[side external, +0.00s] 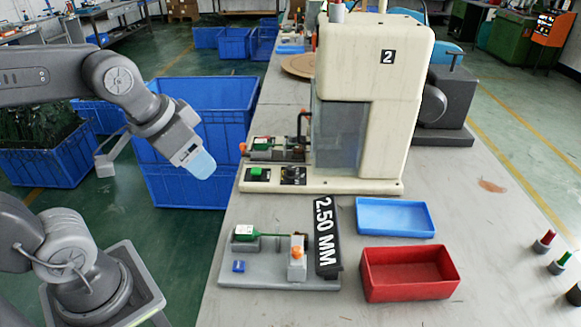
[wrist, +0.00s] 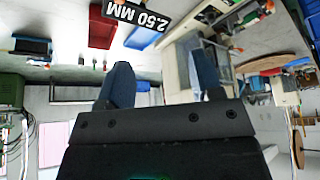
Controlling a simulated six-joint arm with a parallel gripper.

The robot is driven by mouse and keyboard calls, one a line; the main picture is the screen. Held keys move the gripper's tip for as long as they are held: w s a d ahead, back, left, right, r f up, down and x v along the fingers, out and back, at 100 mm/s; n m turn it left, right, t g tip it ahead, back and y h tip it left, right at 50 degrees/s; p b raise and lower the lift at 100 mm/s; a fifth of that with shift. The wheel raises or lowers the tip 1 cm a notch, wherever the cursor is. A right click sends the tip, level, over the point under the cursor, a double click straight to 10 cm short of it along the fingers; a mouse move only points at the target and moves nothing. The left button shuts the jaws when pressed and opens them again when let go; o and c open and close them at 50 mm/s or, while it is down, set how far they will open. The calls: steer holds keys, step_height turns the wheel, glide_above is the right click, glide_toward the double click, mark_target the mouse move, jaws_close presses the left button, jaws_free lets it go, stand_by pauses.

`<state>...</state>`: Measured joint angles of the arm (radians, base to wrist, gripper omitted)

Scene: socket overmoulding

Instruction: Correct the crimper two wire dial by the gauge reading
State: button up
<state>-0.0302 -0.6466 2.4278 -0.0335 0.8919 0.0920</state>
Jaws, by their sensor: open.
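The cream crimper (side external: 375,110) with the black "2" plate stands on the bench in the side view. A black dial (side external: 293,175) sits on its base, right of a green button (side external: 258,174); its setting is too small to read. In front is a grey gauge fixture (side external: 265,268) with a black sign reading "2.50 MM" (side external: 326,240). The sign is upside down in the wrist view (wrist: 137,14). My gripper (side external: 200,165) is left of the crimper, off the bench edge. Its blue fingers are apart and empty in the wrist view (wrist: 163,78).
A blue tray (side external: 395,232) and a red tray (side external: 410,290) lie right of the fixture. Several coloured pegs (side external: 555,268) stand at the bench's right. Blue crates (side external: 185,200) stand on the floor behind my gripper. Bare bench (side external: 480,225) lies right of the crimper.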

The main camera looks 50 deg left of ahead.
steer(key=w+a+m, duration=0.2)
steer(key=w+a, duration=0.1)
steer(key=w, duration=0.7)
steer(key=m+g+h, duration=0.2)
steer(key=m, duration=0.2)
glide_above(291, 167)
steer(key=s+a, duration=0.3)
steer(key=s, duration=0.2)
step_height(291, 167, down, 16)
steer(key=f, duration=0.1)
steer(key=x, duration=1.3)
steer(key=shift+w+d+f, duration=0.1)
steer(key=shift+w+d, duration=0.2)
steer(key=shift+w, duration=0.15)
steer(key=c, duration=0.9)
